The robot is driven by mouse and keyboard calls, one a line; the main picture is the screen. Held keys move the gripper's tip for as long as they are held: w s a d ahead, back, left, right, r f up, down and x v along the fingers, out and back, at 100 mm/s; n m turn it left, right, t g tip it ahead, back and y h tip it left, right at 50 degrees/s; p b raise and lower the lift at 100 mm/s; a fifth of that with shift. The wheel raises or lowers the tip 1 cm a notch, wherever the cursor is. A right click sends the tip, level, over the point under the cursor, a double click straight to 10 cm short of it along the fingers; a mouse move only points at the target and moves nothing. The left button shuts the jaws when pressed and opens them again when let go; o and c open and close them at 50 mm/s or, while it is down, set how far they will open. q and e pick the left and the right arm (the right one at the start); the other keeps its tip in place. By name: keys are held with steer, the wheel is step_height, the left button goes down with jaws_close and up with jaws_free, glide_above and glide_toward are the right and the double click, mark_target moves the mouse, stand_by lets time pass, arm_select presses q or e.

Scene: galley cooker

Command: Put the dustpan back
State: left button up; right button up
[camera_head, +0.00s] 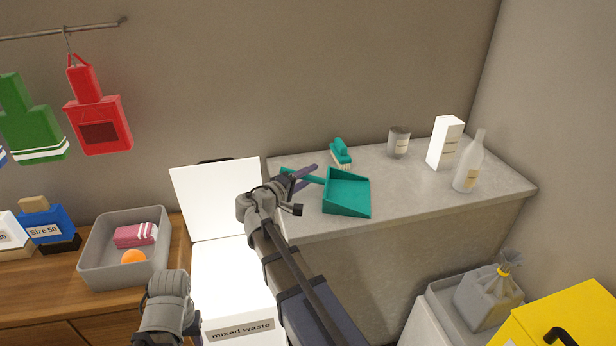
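The teal dustpan (347,196) is on the grey counter near its left front edge, its pan to the right and its handle pointing left. My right gripper (304,177) is at the handle, with its purple fingers close to it and crossing it. Whether the fingers press on the handle or stand open around it is not clear. Part of the handle is hidden by the fingers. A grey joint of my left arm (166,300) shows at the bottom left; its fingers are not visible.
A teal brush (341,153), a tin (398,142), a white box (445,142) and a bottle (468,163) stand on the counter (410,200). A white mixed waste bin (228,270) has its lid up.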

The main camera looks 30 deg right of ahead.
steer(key=shift+o, duration=0.8)
steer(key=shift+r+p, duration=0.25)
steer(key=shift+p, duration=0.05)
steer(key=p+v, duration=0.1)
steer(key=v, duration=1.1)
steer(key=shift+f, duration=0.15)
